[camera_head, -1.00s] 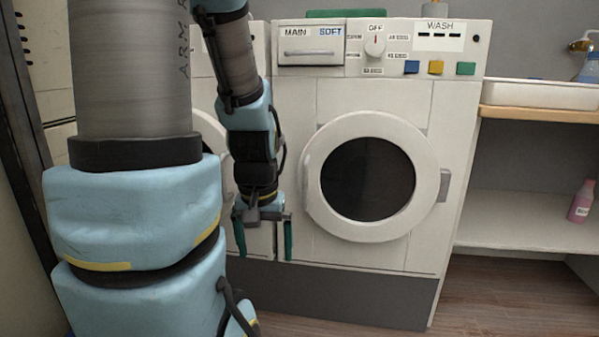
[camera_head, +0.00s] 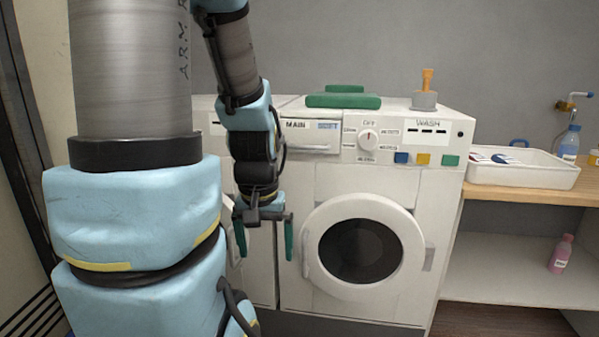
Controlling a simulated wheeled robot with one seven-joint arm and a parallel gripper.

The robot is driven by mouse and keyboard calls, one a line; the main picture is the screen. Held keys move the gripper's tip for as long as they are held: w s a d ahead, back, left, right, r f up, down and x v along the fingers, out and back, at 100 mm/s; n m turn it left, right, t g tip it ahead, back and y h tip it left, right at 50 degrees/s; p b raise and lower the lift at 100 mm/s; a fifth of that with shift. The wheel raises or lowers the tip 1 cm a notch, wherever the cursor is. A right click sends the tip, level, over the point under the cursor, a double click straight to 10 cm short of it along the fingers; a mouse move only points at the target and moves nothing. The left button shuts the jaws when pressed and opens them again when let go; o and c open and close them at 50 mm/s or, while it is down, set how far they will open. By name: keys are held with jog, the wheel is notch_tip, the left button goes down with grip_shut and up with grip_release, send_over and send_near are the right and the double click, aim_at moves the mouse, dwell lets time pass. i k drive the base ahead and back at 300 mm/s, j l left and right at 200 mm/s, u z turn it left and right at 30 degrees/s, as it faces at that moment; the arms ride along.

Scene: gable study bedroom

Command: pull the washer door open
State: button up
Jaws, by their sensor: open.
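The washer (camera_head: 430,182) is a white front loader with a drawer, a dial and coloured buttons along its top front. Its round door (camera_head: 394,234) has a white ring and a dark window, and looks closed. A handle (camera_head: 307,256) shows at the left of the door ring, and a grey latch piece (camera_head: 429,259) at the right. My gripper (camera_head: 265,240) points down with its two green fingers apart and nothing between them. In the picture it is to the left of the door, apparently clear of it.
A second white machine (camera_head: 207,118) stands at the left, partly hidden by my arm. At the right, a wooden counter (camera_head: 520,195) holds a white tray (camera_head: 520,178); a pink bottle (camera_head: 561,254) stands below.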

aim_at(354, 247)
jog(key=i+l+u, duration=0.1)
jog(key=u, duration=0.25)
jog(key=l+u, duration=0.55)
jog(key=u, duration=0.2)
jog(key=i+l, duration=0.05)
